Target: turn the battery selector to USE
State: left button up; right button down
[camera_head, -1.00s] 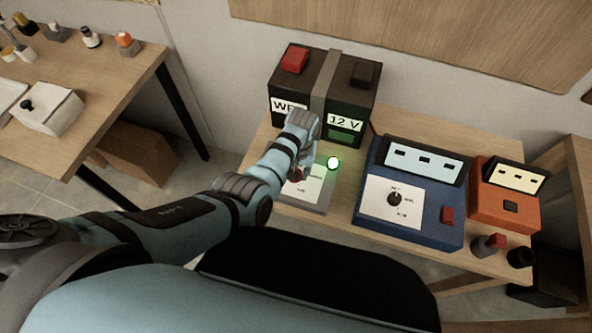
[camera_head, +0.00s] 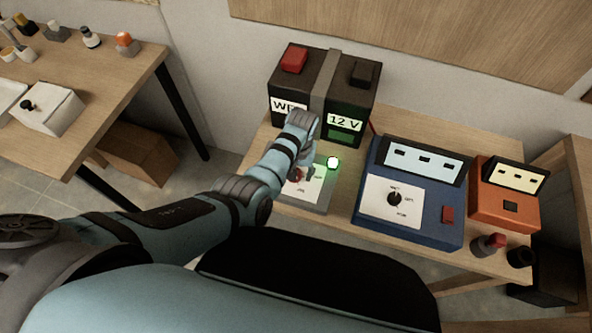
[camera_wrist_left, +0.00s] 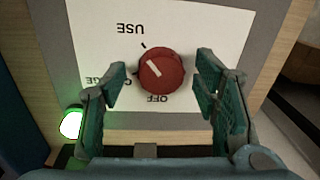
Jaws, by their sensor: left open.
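The battery selector is a red round knob (camera_wrist_left: 167,70) on a white label plate (camera_wrist_left: 210,22) marked USE, OFF and a partly hidden third word. In the left wrist view, the knob's white mark slants to the upper left, roughly toward the tick by USE. My left gripper (camera_wrist_left: 161,74) is open, one finger on each side of the knob, with a visible gap on both sides. In the head view, the gripper (camera_head: 303,168) reaches down over the selector panel (camera_head: 319,190) and partly hides the knob (camera_head: 295,174). My right gripper is out of view.
A green lamp (camera_head: 333,163) glows by the panel. Behind stands a black 12 V battery (camera_head: 322,95). To the right are a blue box with a dial (camera_head: 425,225), an orange box (camera_head: 500,205) and a small red-topped item (camera_head: 490,244). A second table (camera_head: 105,85) is left.

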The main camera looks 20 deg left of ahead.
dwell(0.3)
